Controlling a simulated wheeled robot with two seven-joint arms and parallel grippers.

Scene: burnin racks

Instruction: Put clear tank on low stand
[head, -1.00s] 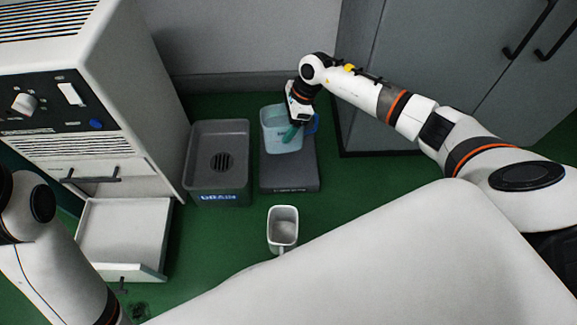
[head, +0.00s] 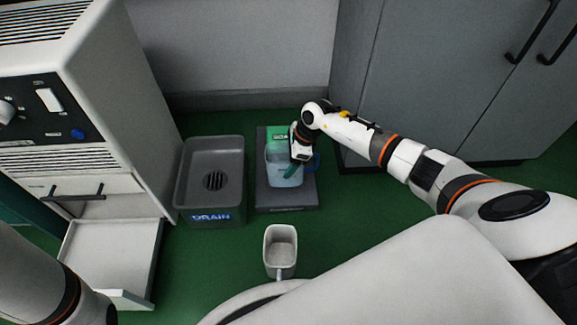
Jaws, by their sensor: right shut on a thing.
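The clear tank (head: 279,163), a pale blue see-through container with a blue handle on its right side, is at the low stand (head: 286,199). The stand is a dark grey flat block with a green label at its back. The tank looks upright over the stand's middle; whether its base touches the stand I cannot tell. My right gripper (head: 291,171) is shut on the tank at its right part, its greenish fingers at the tank's wall. My left arm shows at the lower left, but its gripper is out of view.
A grey drain basin (head: 208,215) stands just left of the stand. A white cup with a handle (head: 280,249) stands on the green floor in front. A white machine with an open drawer (head: 112,255) is at left, grey cabinets (head: 440,80) at right.

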